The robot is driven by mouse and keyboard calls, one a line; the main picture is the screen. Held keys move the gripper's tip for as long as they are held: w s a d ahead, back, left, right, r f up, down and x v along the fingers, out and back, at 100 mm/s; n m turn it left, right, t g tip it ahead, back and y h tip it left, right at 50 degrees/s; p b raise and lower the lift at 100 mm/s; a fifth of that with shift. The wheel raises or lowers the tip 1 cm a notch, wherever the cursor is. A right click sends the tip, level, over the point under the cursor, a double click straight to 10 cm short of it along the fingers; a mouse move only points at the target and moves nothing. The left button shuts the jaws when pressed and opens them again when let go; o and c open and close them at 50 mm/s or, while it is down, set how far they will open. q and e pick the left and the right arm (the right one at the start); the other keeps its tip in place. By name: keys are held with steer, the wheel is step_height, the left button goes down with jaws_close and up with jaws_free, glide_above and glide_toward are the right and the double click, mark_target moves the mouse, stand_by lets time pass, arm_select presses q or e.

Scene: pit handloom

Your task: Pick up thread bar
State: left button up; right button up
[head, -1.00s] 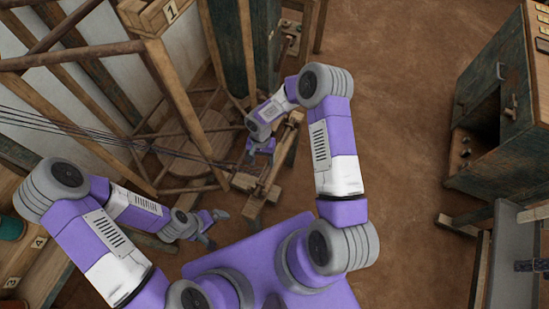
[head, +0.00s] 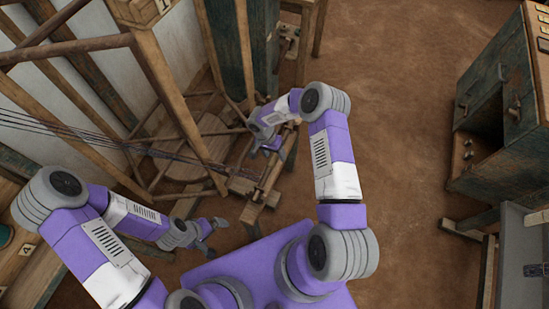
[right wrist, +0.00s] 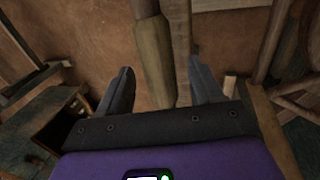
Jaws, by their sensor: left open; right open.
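A wooden bar with a thicker, lighter round section (right wrist: 153,60) shows between my right gripper's fingers in the right wrist view. I take it to be the thread bar. In the head view, dark threads run from the left to the small wooden end frame (head: 247,187), but the bar there is partly hidden by my right gripper (head: 268,148). My right gripper (right wrist: 160,72) is open, with its fingers on either side of the bar; I cannot tell whether they touch it. My left gripper (head: 212,228) is open and empty, low beside the frame.
A flat beam (right wrist: 180,45) runs beside the bar, close to the right finger. Slanted loom posts (head: 175,95) stand left of my right arm. A green cabinet (head: 500,110) stands at the right. The brown floor (head: 410,150) between is clear.

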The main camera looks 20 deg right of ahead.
steer(key=shift+c, duration=0.3)
jaws_close()
steer(key=shift+r, duration=0.1)
